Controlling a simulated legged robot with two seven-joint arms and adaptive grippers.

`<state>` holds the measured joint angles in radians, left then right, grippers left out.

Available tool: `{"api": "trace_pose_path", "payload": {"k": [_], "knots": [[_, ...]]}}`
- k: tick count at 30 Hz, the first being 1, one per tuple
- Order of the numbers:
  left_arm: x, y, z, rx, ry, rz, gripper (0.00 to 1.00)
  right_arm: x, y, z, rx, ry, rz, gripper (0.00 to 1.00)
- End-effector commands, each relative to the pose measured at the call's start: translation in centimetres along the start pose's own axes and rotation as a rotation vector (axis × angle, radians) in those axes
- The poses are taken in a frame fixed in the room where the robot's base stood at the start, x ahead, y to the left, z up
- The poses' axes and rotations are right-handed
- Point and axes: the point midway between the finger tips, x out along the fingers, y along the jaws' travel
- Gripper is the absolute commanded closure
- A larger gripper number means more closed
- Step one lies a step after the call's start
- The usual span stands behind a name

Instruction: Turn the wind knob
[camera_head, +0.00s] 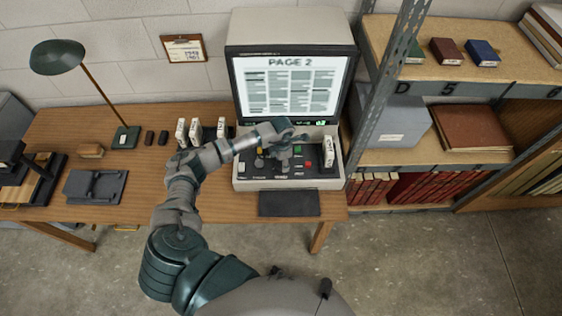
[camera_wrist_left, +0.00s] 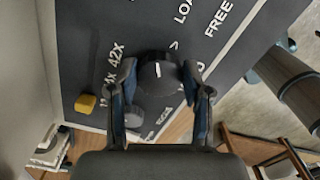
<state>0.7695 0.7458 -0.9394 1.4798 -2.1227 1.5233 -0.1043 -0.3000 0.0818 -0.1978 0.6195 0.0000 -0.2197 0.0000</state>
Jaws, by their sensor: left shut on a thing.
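The microfilm reader (camera_head: 290,28) stands on the desk, its screen showing "PAGE 2". My left gripper (camera_head: 284,150) reaches over the reader's dark control panel (camera_head: 250,182). In the left wrist view the two fingers (camera_wrist_left: 160,88) are on either side of a round black knob with a white pointer line, the wind knob (camera_wrist_left: 158,72), and close on it. The labels "LOA", "FREE" and a ">" mark show beside it. The knob's own name is not readable. In the head view my gripper hides most of the knob. My right gripper is not in view.
A yellow button (camera_wrist_left: 85,103) and a second, grey knob (camera_wrist_left: 131,116) sit close to the fingers. White boxes (camera_head: 195,131) stand left of the panel and another (camera_head: 329,152) at its right. A metal shelf post (camera_head: 383,85) rises to the right.

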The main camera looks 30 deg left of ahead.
Motion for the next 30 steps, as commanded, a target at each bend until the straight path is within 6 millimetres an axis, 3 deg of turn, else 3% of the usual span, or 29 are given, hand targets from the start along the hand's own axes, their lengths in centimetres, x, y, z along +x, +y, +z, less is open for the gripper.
{"api": "trace_pose_path", "payload": {"k": [5, 14, 30], "knots": [[0.5, 0.2, -0.7, -0.007, 0.023, 0.005, 0.86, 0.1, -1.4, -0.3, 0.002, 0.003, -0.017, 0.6], [0.6, 0.3, -0.8, 0.012, 0.022, 0.003, 0.85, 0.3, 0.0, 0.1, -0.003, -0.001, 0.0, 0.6], [0.8, 0.3, -0.8, 0.33, 0.023, 0.002, 0.85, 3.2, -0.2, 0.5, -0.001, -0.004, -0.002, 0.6]]}}
